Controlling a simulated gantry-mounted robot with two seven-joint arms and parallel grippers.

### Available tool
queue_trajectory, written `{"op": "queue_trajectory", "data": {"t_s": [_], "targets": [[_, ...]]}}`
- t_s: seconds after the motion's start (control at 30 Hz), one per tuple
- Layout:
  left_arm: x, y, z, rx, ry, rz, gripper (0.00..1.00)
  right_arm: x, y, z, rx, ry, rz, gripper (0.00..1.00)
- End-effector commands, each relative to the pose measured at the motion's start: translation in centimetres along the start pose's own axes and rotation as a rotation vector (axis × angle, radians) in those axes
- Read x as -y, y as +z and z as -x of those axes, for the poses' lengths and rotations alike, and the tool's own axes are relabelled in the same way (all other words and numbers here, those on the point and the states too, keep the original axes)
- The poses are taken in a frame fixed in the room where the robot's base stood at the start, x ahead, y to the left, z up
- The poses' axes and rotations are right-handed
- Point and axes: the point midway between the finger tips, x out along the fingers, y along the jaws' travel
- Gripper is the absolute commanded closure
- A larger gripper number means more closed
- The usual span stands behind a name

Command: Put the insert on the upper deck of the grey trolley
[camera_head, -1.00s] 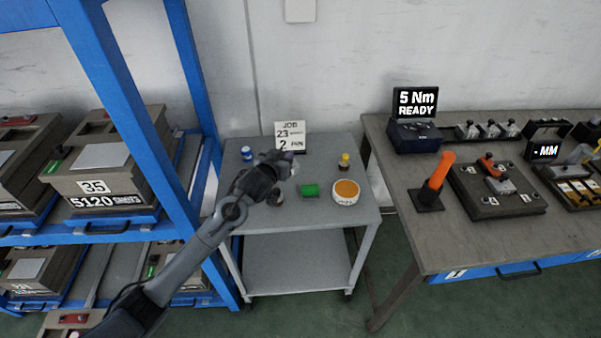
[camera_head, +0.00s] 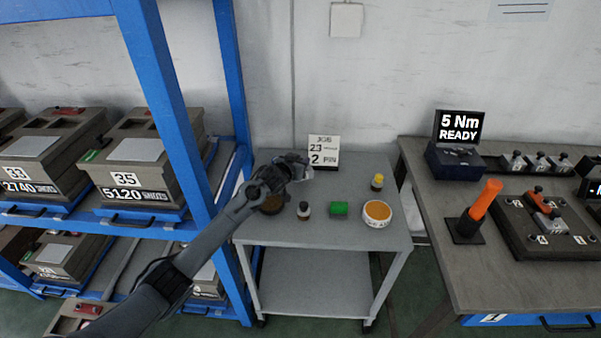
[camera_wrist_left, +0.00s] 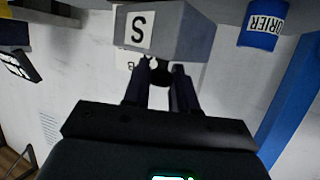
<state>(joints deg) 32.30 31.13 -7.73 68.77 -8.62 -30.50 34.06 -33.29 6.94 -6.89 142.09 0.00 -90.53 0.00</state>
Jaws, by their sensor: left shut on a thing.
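The insert (camera_wrist_left: 165,35) is a grey block with a white label marked S in the left wrist view. My left gripper (camera_wrist_left: 160,85) is shut on it. In the head view my left gripper (camera_head: 290,174) is over the rear left part of the grey trolley's upper deck (camera_head: 345,233), and the grey insert (camera_head: 300,163) shows partly at its fingertips. I cannot tell the gap between insert and deck. My right gripper is not in view.
A blue rack (camera_head: 178,100) stands left, a workbench (camera_head: 440,240) right. The deck's front strip is clear.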

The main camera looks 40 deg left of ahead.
Motion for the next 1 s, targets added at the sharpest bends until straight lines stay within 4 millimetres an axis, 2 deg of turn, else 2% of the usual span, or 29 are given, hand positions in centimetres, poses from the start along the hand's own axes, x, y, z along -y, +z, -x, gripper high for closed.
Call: {"op": "queue_trajectory", "data": {"t_s": [0.33,0.8,0.83,1.0], "targets": [[0.0,3.2,-1.2,-0.005,0.000,0.001,1.00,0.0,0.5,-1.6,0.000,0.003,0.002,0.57],[0.0,3.7,-1.4,-0.005,-0.001,0.002,1.00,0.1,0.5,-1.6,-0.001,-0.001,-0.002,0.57],[0.0,3.9,-1.4,0.000,-0.001,0.000,0.70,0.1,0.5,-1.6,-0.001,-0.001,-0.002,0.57],[0.0,3.9,-1.4,0.000,0.000,0.000,0.48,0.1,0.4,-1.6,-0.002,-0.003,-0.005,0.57]]}}
